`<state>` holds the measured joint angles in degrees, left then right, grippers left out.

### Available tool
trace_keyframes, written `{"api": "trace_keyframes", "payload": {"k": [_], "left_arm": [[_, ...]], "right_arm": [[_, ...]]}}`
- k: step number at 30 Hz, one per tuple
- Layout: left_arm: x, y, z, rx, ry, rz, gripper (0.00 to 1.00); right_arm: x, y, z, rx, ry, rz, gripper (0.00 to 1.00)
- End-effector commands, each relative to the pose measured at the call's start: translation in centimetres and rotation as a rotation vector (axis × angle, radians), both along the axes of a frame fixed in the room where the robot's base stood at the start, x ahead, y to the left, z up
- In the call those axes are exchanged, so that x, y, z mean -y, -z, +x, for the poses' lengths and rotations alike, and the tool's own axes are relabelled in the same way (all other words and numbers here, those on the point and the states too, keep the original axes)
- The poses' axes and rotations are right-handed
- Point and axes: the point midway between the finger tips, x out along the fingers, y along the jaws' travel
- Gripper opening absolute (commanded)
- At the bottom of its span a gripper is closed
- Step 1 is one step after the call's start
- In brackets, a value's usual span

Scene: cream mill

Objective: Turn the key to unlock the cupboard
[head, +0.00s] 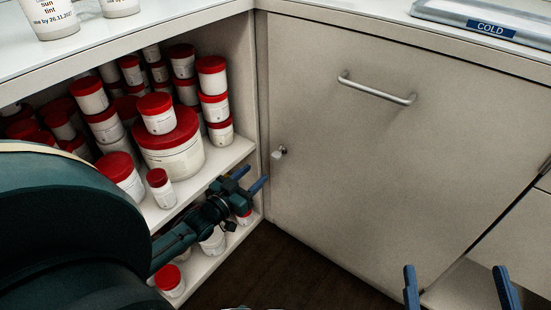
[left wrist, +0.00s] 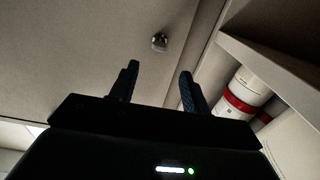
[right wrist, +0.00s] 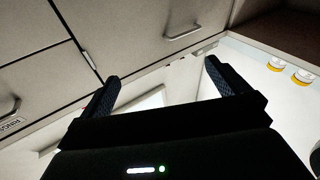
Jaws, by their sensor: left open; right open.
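The cupboard door (head: 370,150) is a closed beige panel with a metal bar handle (head: 376,90) near its top. The small silver key (head: 278,153) sits in the lock near the door's left edge. It also shows in the left wrist view (left wrist: 159,42), beyond my fingertips. My left gripper (head: 250,180) is open and empty, a little below and left of the key, apart from it. Its fingers also show in the left wrist view (left wrist: 158,80). My right gripper (head: 454,275) is open and empty at the lower right, well away from the key.
Open shelves (head: 215,165) left of the door hold several white jars with red lids, close to my left arm. A worktop (head: 300,15) runs above, with a metal tray labelled COLD (head: 490,27). The dark floor (head: 290,270) below the door is clear.

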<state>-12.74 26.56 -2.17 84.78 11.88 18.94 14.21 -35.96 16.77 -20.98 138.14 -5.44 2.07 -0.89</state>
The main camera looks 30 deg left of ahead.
Motion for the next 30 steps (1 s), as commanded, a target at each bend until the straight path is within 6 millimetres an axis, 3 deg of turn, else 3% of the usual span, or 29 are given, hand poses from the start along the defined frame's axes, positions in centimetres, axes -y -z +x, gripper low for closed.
{"api": "trace_keyframes", "payload": {"k": [6, 11, 13, 18, 26, 30], "left_arm": [[0.4, 0.2, 4.9, 0.005, 0.002, 0.002, 0.47], [0.7, 0.2, 7.6, 0.002, 0.002, 0.002, 0.47], [0.7, 0.2, 8.4, 0.003, 0.002, 0.002, 0.47], [0.8, 0.1, 9.5, 0.001, 0.002, 0.002, 0.47], [0.9, 0.0, 9.6, 0.000, 0.002, 0.002, 0.47], [0.9, 0.0, 9.6, 0.000, 0.002, 0.002, 0.38]], "right_arm": [[-0.3, 0.5, 0.0, 0.005, -0.023, 0.049, 1.00], [-0.5, 0.4, 0.0, 0.012, -0.038, 0.074, 1.00], [-0.4, -0.5, 0.4, 0.068, -0.041, 0.066, 1.00], [-0.3, -1.3, 0.6, 0.117, -0.042, 0.061, 1.00], [-0.3, -1.6, 0.7, 0.126, -0.042, 0.059, 1.00], [-0.3, -1.6, 0.7, 0.127, -0.041, 0.060, 1.00]]}}
